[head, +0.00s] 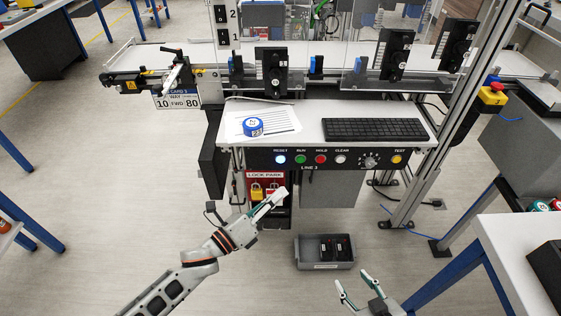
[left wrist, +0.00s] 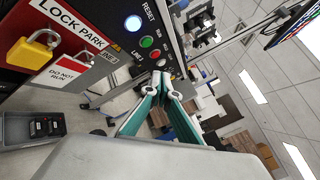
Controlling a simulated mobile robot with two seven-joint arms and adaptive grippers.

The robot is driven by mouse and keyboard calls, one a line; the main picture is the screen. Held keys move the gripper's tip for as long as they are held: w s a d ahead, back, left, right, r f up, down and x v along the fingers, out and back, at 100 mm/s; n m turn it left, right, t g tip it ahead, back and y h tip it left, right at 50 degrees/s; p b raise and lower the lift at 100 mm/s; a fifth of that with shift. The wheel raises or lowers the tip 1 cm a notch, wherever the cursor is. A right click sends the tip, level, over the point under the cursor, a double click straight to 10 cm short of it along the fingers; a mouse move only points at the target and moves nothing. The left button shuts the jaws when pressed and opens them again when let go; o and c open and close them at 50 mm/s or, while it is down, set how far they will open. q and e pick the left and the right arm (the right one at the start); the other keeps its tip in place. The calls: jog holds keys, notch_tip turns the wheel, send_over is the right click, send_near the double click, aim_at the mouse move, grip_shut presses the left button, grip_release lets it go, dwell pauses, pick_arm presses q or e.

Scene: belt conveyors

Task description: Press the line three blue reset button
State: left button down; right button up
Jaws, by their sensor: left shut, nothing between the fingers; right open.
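The reset button (head: 281,159) is a lit blue-white round button at the left end of the black LINE 3 panel (head: 328,159), under the label RESET. It also shows in the left wrist view (left wrist: 133,24), glowing blue-white. My left gripper (head: 281,193) is shut and empty, below the panel and in front of the red lock park board; in the left wrist view its closed fingertips (left wrist: 161,78) are apart from the reset button, which lies up and to the left of them.
Green (head: 300,159), red (head: 321,159), clear and yellow test buttons and a knob share the panel. A keyboard (head: 374,129) and blue tape roll (head: 252,126) lie above. A grey bin (head: 325,266) stands on the floor.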

aim_at(281, 160)
dwell(0.3)
pick_arm(q)
jog(key=w+b, duration=0.2)
jog(key=w, duration=0.6)
jog(key=shift+w, duration=0.35)
dwell(0.8)
jog(key=shift+w+b, duration=0.15)
jog(key=shift+b, duration=0.2)
jog(key=shift+w, duration=0.3)
